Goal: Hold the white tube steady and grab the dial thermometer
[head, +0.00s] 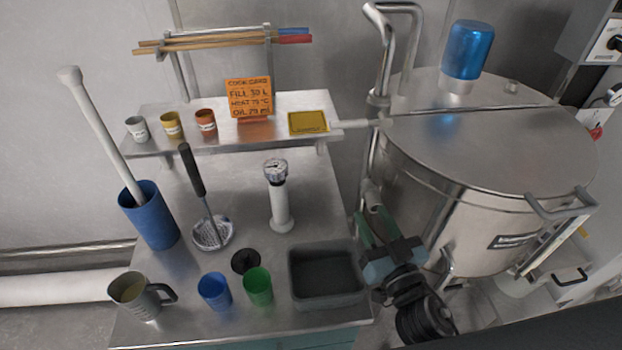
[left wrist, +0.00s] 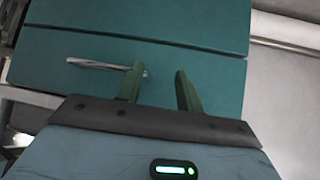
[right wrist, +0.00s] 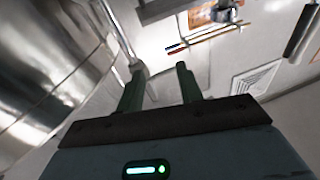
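The white tube (head: 281,212) stands upright on the steel table in the head view. The dial thermometer (head: 275,171) sits at its top, its round dial facing up and forward. My right gripper (head: 375,220) is right of the tube and apart from it, beside the large steel kettle. In the right wrist view its two fingers (right wrist: 160,88) are spread with nothing between them. My left gripper is outside the head view. In the left wrist view its fingers (left wrist: 157,82) are spread and empty in front of a teal cabinet front (left wrist: 200,55).
A grey bin (head: 327,299), a green cup (head: 258,286), a blue cup (head: 214,292) and a black round piece (head: 245,261) lie in front of the tube. A shelf (head: 270,133) is behind. The steel kettle (head: 470,150) fills the right.

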